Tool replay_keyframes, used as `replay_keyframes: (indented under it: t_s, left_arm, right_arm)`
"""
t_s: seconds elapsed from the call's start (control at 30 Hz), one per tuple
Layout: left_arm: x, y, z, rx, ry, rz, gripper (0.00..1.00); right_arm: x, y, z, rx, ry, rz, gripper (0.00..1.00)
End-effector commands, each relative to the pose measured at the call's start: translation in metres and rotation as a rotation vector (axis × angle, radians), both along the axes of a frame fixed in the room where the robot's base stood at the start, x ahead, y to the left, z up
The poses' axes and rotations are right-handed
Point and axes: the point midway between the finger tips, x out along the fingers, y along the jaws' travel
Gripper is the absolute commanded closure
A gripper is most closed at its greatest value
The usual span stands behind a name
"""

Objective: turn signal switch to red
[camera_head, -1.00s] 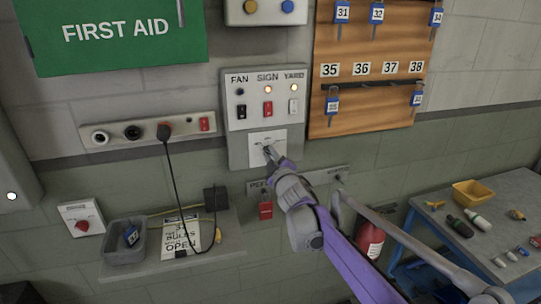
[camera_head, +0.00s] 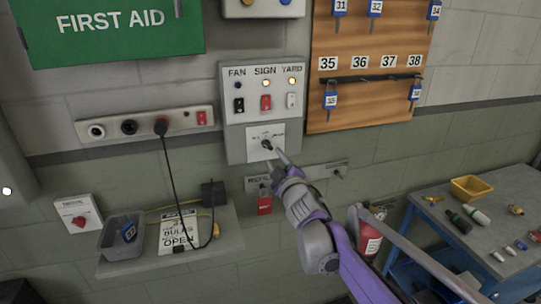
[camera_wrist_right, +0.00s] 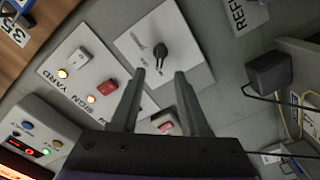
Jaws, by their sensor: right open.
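My right gripper (camera_head: 279,156) is just below and right of the knob in the head view. In the wrist view its two fingers (camera_wrist_right: 160,75) are apart and empty, with the knob just beyond the tips. I cannot tell whether they touch it. My left gripper is not in view.
Fan, sign and yard switches (camera_head: 265,102) sit above the knob; the sign and yard lamps glow. A socket strip (camera_head: 148,125) with a plugged cable is at left. A shelf (camera_head: 230,236) lies below. A bench (camera_head: 493,205) and fire extinguisher (camera_head: 371,240) are at right.

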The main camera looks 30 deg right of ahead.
Motion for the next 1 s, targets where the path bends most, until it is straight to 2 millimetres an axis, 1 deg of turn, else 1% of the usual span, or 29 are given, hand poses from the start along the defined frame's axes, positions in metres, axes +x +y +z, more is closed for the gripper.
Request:
replay_keyframes:
  t_s: [0.03,0.1,0.2,0.3,0.43,0.87,0.93,1.0]
  left_arm:
    - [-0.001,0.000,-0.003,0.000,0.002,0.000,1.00]
    - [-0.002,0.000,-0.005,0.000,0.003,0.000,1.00]
    - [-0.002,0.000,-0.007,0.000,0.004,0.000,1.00]
    - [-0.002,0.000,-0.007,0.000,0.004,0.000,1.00]
    - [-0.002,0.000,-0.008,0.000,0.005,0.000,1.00]
    - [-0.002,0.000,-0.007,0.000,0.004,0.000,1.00]
    - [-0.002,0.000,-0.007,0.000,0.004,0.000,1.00]
    - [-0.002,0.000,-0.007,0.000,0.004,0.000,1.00]
  right_arm:
    - [-0.010,0.002,-0.001,0.000,0.001,-0.001,0.55]
    - [-0.020,0.005,-0.001,0.000,0.000,0.000,0.55]
    - [-0.031,0.008,0.000,0.000,0.000,0.000,0.55]
    - [-0.037,0.009,0.000,0.000,0.000,0.000,0.55]
    - [-0.040,0.010,0.000,0.000,-0.001,0.001,0.55]
    - [-0.040,0.010,0.000,0.000,-0.001,0.001,0.55]
    - [-0.041,0.011,-0.001,0.007,0.003,-0.003,0.55]
    - [-0.047,0.014,-0.008,0.042,0.020,-0.019,0.55]
